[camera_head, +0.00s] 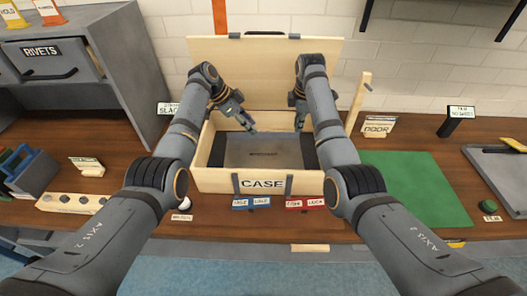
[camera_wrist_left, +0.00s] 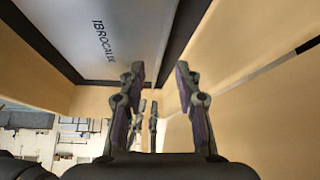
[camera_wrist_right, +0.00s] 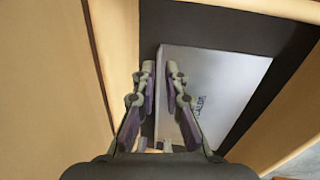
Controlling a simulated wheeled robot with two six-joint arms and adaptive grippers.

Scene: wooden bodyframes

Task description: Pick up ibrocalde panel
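The Ibrocalde panel (camera_head: 262,148) is a flat grey sheet with dark lettering, lying inside the open wooden case (camera_head: 210,181). It shows in the left wrist view (camera_wrist_left: 122,25) and the right wrist view (camera_wrist_right: 215,90), with dark strips beside it. My left gripper (camera_head: 247,122) is over the case's back left part; its fingers (camera_wrist_left: 160,72) are apart and empty. My right gripper (camera_head: 299,122) is at the back right, partly hidden by its arm. Its fingers (camera_wrist_right: 160,70) are apart by a narrower gap, near the panel's edge; contact cannot be told.
The case lid (camera_head: 265,60) stands open behind. Blue labels (camera_head: 251,202) and red labels (camera_head: 304,202) lie in front. A green mat (camera_head: 405,185) is to the right, and a grey rivets cabinet (camera_head: 95,90) at the left. A wooden post (camera_head: 358,100) rises right of the case.

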